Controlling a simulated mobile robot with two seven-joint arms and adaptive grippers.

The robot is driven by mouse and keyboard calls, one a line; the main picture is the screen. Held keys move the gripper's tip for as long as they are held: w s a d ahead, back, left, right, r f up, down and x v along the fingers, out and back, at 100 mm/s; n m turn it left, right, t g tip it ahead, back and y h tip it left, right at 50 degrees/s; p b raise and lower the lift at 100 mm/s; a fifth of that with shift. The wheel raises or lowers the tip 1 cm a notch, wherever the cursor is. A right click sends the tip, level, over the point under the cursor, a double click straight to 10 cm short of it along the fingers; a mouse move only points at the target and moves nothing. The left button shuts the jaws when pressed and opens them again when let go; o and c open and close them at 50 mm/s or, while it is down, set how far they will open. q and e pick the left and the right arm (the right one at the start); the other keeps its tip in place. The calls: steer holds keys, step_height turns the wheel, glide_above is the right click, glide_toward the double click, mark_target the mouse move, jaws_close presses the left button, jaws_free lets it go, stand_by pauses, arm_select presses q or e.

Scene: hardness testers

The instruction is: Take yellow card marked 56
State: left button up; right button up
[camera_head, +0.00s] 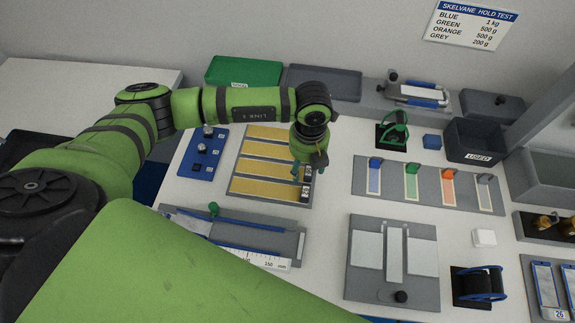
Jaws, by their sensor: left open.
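Several long yellow cards (262,168) lie side by side in a grey tray (236,199) left of the middle of the table. Small dark and white labels (305,190) show at their right ends. They are too small to read, so I cannot tell which card is marked 56. My left gripper (307,172) points down over the right ends of the cards and hides part of them. It is open, with no card seen in it. I cannot tell whether its fingertips touch a card. My right gripper is not in view.
A blue board (203,168) with knobs stands left of the tray. A ruler device (240,245) lies in front. A rack of coloured strips (430,202), a grey fixture (365,290) and a black USED box (474,143) are to the right.

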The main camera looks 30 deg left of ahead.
mark_target(306, 171)
arm_select(q)
step_height(306, 171, down, 2)
steer(key=shift+w+f, duration=0.15)
steer(key=shift+f, duration=0.35)
jaws_close()
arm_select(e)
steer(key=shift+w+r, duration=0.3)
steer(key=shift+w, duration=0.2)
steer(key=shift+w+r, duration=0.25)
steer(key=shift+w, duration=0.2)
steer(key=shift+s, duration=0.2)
